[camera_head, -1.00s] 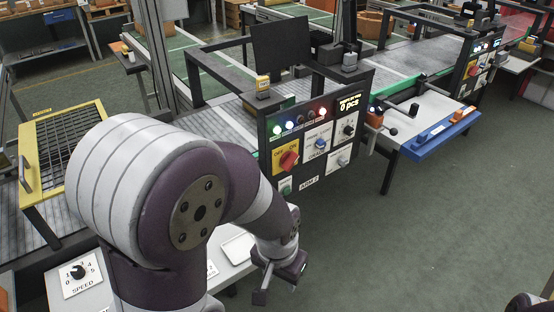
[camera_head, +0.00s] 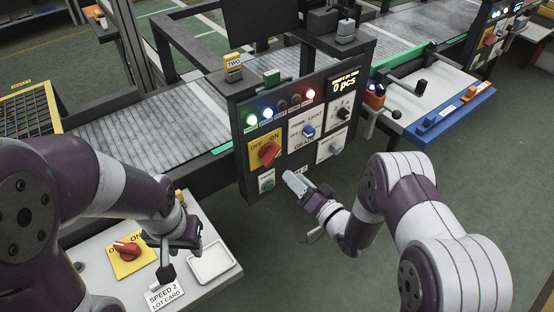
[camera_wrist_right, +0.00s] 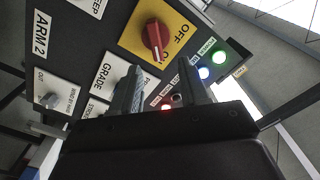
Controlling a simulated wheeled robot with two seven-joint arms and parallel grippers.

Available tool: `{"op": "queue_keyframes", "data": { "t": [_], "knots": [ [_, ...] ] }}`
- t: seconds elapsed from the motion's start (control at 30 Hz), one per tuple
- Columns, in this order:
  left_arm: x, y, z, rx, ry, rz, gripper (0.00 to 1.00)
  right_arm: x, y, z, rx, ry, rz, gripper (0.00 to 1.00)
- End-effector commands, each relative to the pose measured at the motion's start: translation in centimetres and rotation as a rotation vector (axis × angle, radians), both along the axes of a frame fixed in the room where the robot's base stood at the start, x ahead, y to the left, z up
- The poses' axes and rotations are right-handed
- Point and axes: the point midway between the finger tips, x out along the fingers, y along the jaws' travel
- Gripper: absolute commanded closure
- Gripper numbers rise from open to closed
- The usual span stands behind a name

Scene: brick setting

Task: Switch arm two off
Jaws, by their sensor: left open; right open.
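The arm two panel (camera_head: 300,125) stands in the middle of the head view. Its red rotary switch (camera_head: 267,152) sits on a yellow OFF/ON plate (camera_head: 254,142), its handle slanting up toward the ON side. The red switch also shows in the right wrist view (camera_wrist_right: 154,40), beyond the fingertips. My right gripper (camera_head: 297,183) is open and empty, just in front of the panel's lower edge, below and right of the switch, and covers part of the ARM 2 label. Its two fingers show apart in the wrist view (camera_wrist_right: 161,72). My left gripper (camera_head: 172,258) is open over the lower left desk.
Another red switch (camera_head: 127,247) on a yellow plate and a white tray (camera_head: 212,262) are on the desk near my left gripper. Smaller knobs (camera_head: 308,131) and lit lamps (camera_head: 251,119) surround the red switch. A blue-edged table (camera_head: 455,118) stands right of the panel.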

Motion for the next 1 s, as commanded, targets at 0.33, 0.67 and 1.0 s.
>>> {"op": "queue_keyframes", "data": {
  "t": [0.33, 0.67, 1.0],
  "knots": [
    [0.0, 0.0, 0.6, 0.000, 0.000, 0.000, 0.57, 6.4, 4.7, 0.2, -0.002, -0.002, 0.000, 0.55],
    [0.0, 0.0, 0.6, 0.000, 0.000, 0.000, 0.57, 7.5, 5.4, 0.1, -0.003, -0.001, -0.004, 0.55],
    [0.0, 0.0, 0.6, 0.000, 0.000, 0.000, 0.57, 7.5, 5.4, 0.1, -0.003, -0.001, -0.004, 1.00]
  ]
}}
